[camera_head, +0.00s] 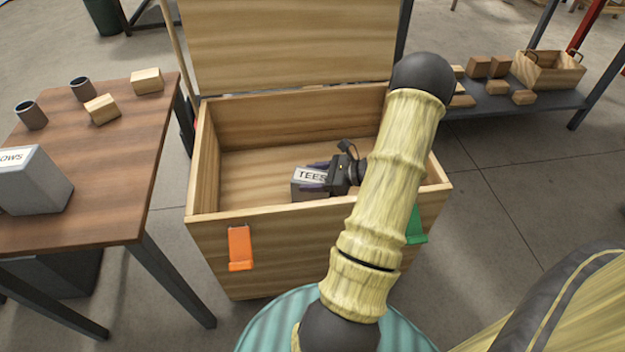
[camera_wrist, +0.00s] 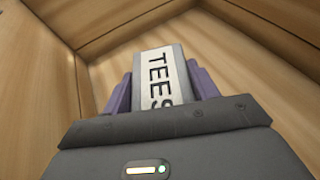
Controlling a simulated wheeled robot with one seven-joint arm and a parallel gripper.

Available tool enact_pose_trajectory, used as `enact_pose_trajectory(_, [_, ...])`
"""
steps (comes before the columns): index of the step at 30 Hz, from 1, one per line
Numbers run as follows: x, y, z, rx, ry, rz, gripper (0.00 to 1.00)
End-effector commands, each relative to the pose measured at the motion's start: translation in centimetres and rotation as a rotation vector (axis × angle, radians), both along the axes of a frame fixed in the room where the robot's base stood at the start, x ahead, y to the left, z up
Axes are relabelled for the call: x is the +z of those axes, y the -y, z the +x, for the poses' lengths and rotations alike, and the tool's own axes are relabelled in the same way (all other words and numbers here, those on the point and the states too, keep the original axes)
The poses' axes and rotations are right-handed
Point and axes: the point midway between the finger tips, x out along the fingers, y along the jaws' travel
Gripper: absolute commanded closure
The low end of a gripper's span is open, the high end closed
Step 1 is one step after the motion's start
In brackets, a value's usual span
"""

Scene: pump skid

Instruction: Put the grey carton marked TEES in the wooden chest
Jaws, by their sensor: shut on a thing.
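The wooden chest (camera_head: 300,228) stands open in the middle of the head view, its lid (camera_head: 285,45) raised at the back. The grey carton marked TEES (camera_head: 309,184) is inside the chest's walls, near the front wall. My gripper (camera_head: 318,177) reaches over into the chest and is shut on the carton. In the wrist view the carton (camera_wrist: 165,80) sits between the two purple fingers, label facing the camera, with the chest's wooden walls around it. Whether the carton touches the chest floor cannot be told. My arm hides the chest's right part.
A brown table (camera_head: 100,150) at left holds another grey carton (camera_head: 32,182), two dark cups and two wooden blocks. An orange latch (camera_head: 240,247) and a green latch (camera_head: 415,226) are on the chest's front. A low shelf (camera_head: 520,105) with wooden blocks and a crate stands at right.

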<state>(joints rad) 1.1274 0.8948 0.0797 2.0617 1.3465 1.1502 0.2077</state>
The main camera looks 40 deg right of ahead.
Motion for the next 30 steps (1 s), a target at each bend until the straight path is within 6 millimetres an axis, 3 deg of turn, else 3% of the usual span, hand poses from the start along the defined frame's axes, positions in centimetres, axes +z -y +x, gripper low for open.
enact_pose_trajectory(7, [-0.2, 0.0, 0.0, 0.0, 0.002, 0.001, 0.94])
enact_pose_trajectory(8, [-0.3, 0.0, 0.0, 0.0, -0.001, 0.001, 0.39])
enact_pose_trajectory(11, [-0.2, 0.0, 0.0, 0.0, -0.001, 0.001, 0.19])
enact_pose_trajectory(22, [0.2, 0.0, 0.0, -0.001, 0.001, -0.001, 0.19])
enact_pose_trajectory(30, [1.9, 2.1, -2.7, -0.004, 0.0, 0.001, 0.19])
